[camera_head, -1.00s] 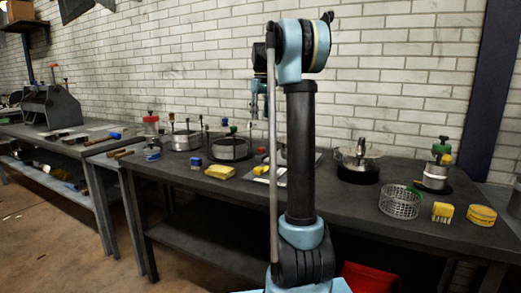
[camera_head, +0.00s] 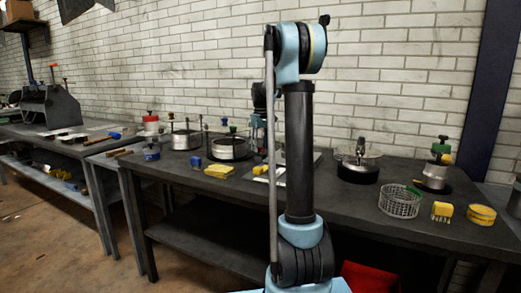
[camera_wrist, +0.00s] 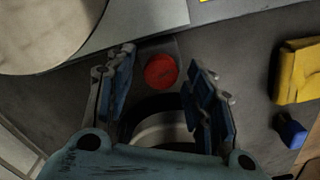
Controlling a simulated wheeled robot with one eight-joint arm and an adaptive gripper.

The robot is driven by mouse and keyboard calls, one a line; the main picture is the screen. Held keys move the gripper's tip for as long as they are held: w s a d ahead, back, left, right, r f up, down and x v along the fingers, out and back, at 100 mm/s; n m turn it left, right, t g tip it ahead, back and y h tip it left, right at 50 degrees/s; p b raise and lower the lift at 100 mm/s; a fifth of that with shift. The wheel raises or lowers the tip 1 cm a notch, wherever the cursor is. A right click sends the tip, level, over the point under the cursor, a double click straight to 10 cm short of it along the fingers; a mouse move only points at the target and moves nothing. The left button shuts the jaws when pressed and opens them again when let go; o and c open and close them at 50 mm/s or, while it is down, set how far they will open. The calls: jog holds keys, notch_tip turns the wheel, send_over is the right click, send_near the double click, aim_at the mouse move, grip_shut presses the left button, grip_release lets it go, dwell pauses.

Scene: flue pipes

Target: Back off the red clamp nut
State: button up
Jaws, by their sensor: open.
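The red clamp nut (camera_wrist: 160,71) shows in the wrist view as a round red cap on a dark grey flat part. My gripper (camera_wrist: 162,57) is open, with one blue-padded finger on each side of the nut. I see dark gaps between the nut and both fingers, so they look apart from it. A pale curved rim (camera_wrist: 158,130) lies below the nut, partly hidden by my gripper. In the head view my gripper (camera_head: 259,123) is low over the bench, largely hidden behind my arm, and I cannot make out the red nut there.
In the wrist view a yellow block (camera_wrist: 299,70) and a blue piece (camera_wrist: 290,130) lie at right, and a pale disc (camera_wrist: 40,30) at upper left.

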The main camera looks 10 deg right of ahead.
jog(key=shift+f, duration=0.45)
jog(key=c, duration=1.1)
jog(key=shift+o, duration=0.2)
jog(key=shift+m, duration=1.6)
jog(key=o, duration=1.1)
jog(key=shift+c, duration=0.2)
